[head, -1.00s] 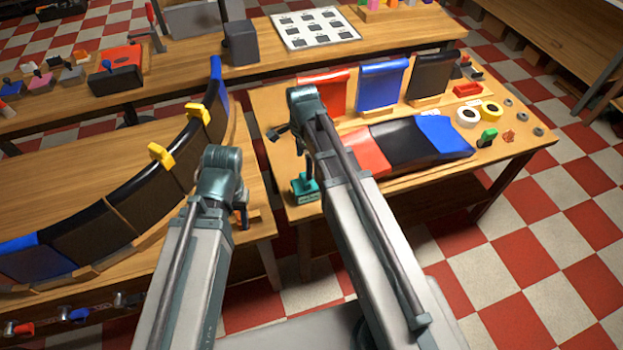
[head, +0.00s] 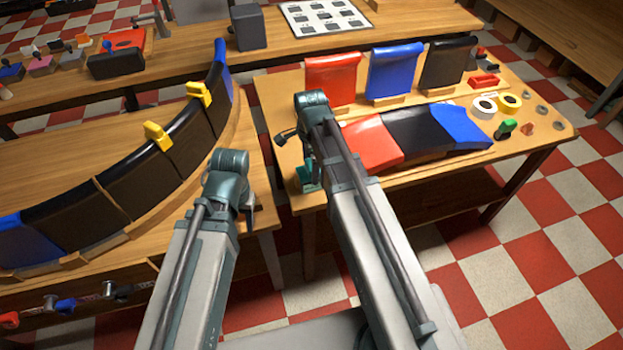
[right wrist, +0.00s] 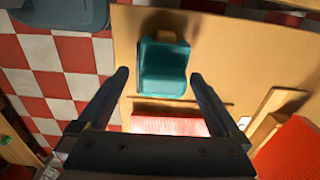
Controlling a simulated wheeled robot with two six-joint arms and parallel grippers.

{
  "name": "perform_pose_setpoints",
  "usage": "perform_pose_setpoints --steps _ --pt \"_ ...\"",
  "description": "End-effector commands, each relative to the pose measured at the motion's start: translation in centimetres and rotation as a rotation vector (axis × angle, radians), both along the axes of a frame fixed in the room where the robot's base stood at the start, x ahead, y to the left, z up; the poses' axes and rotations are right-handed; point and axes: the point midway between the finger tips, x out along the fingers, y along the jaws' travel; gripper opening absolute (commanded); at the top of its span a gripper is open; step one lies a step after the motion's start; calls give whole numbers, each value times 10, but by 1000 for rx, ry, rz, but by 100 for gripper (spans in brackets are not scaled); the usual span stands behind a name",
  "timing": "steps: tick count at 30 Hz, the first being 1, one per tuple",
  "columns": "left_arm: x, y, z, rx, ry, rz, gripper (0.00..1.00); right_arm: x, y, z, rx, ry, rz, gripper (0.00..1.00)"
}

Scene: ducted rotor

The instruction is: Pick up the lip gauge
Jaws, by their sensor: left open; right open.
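A teal block-like thing, apparently the lip gauge (right wrist: 163,70), stands near the left edge of the right-hand table. In the head view the lip gauge (head: 304,174) is largely hidden behind my right wrist. My right gripper (right wrist: 158,75) is open, with one finger on each side of the teal piece in the right wrist view; I cannot tell whether they touch it. My left gripper (head: 246,208) is by the front end of the curved bench, with its fingers mostly hidden behind the wrist, apart from the teal piece.
Red (head: 372,146), black (head: 418,134) and blue (head: 460,126) pads lie right of my right wrist. Upright pads, tape rolls (head: 484,107) and a green-handled tool (head: 505,128) are farther off. A curved padded rim with yellow clamps (head: 158,136) stands left.

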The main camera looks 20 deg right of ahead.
Motion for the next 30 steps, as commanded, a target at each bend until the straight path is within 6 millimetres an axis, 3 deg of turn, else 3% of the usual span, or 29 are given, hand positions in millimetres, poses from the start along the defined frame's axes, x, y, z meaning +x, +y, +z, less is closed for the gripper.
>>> perform_pose_setpoints --steps 7,18,27,30 --pt "0 0 -9 0 0 0 50 1 -1 -9 0 0 0 100" --pt "0 0 -51 0 0 -1 50 2 -3 -51 0 0 0 100" --pt "0 0 -51 0 0 -1 50 2 -3 -51 0 0 0 100" --pt "0 0 -51 0 0 -1 50 2 -3 -51 0 0 0 82"
